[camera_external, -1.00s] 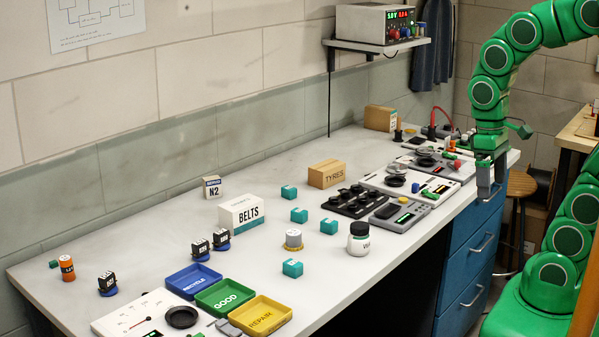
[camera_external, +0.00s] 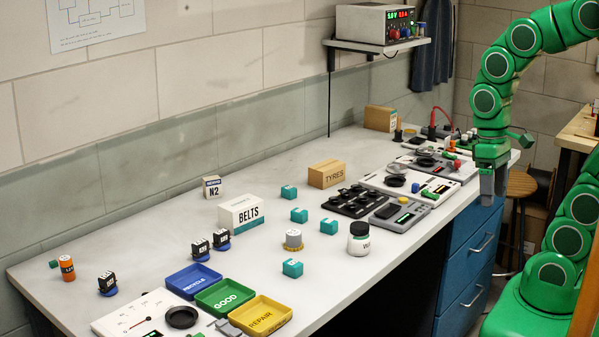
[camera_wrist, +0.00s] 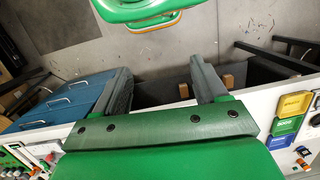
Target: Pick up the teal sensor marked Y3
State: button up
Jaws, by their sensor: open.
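Several teal sensors stand apart on the middle of the white bench: one at the back (camera_external: 288,192), one in the centre (camera_external: 299,215), one to the right (camera_external: 328,226) and one at the front (camera_external: 292,268). Their marks are too small to read, so I cannot tell which is Y3. My gripper (camera_external: 490,190) points down at the bench's right front edge, far to the right of the sensors. In the wrist view, its two grey fingers (camera_wrist: 163,88) are spread apart with nothing between them. No teal sensor can be made out in the wrist view.
A white jar (camera_external: 358,240) and a grey-yellow knob part (camera_external: 293,240) stand near the sensors. The BELTS box (camera_external: 241,214), TYRES box (camera_external: 326,174) and black tray (camera_external: 354,201) surround them. Blue, green and yellow trays (camera_external: 226,295) lie at the front left.

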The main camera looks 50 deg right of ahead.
jog(key=w+a+f+m+g+y, duration=0.1)
jog(key=w+a+m+y, duration=0.25)
jog(key=w+a, duration=0.6)
jog(key=m+t+y, duration=0.3)
jog(key=m+y, duration=0.6)
jog(key=m, duration=0.5)
send_over(294, 262)
jog(key=d, duration=0.5)
notch_tip(294, 262, down, 10)
jog(key=f, duration=0.1)
jog(key=shift+a+f, duration=0.15)
jog(key=shift+f, duration=1.8)
jog(key=a+f, duration=0.1)
jog(key=f, duration=0.2)
jog(key=shift+a, duration=0.35)
jog(key=shift+a+f, duration=0.2)
jog(key=shift+a, duration=0.35)
jog(key=shift+c, duration=0.3)
